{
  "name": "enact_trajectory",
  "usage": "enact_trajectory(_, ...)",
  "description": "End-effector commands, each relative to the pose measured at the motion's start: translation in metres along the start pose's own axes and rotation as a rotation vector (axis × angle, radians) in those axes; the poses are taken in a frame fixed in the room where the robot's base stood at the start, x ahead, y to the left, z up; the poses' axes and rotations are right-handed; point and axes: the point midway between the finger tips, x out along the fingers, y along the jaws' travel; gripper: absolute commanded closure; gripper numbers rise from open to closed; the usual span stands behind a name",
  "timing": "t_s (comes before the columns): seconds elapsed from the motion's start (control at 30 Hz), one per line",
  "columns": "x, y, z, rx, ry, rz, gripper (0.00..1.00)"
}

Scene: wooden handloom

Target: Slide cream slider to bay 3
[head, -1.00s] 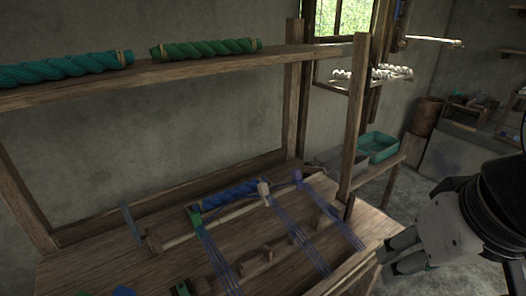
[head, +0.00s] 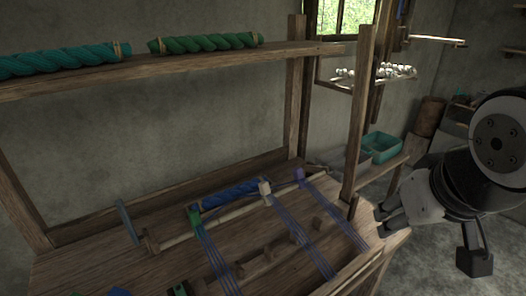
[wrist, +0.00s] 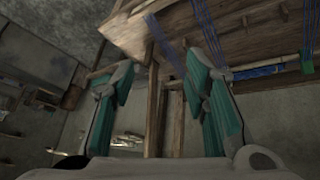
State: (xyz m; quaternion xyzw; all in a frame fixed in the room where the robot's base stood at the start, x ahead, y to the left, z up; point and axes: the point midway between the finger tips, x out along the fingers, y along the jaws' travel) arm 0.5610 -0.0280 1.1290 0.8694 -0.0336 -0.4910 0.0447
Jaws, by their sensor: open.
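The cream slider (head: 264,188) is a small pale block on a wooden rod (head: 236,211) that runs across the loom. Blue threads hang from it toward the front. A green slider (head: 195,219) sits to its left on the rod, and a purple slider (head: 299,175) to its right, each with blue threads. My gripper (head: 379,214) is open and empty at the loom's right end, beyond the right post and well apart from the cream slider. Its two spread fingers also show in the wrist view (wrist: 160,88). No bay numbers can be read.
An upright post (head: 357,120) stands between my gripper and the sliders. A long shelf beam (head: 200,70) with teal and green yarn twists crosses above. A blue yarn twist (head: 230,191) lies behind the rod. Several wooden pegs (head: 293,236) stand in front. A teal tray (head: 382,147) is at the right.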

Motion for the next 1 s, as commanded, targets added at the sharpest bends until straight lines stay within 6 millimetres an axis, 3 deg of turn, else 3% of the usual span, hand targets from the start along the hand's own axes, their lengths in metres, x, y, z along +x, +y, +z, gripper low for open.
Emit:
enact_trajectory(0.03,0.031,0.001,-0.017,-0.022,0.042,0.016,0.58)
enact_trajectory(0.17,0.083,-0.003,-0.063,-0.088,0.189,0.020,0.58)
enact_trajectory(0.27,0.120,-0.018,-0.093,-0.148,0.298,-0.017,0.58)
enact_trajectory(0.4,0.167,-0.054,-0.122,-0.229,0.436,-0.129,0.58)
enact_trajectory(0.5,0.194,-0.087,-0.132,-0.273,0.518,-0.244,0.58)
enact_trajectory(0.7,0.221,-0.139,-0.131,-0.315,0.615,-0.457,0.58)
enact_trajectory(1.0,0.230,-0.163,-0.133,-0.322,0.647,-0.546,0.58)
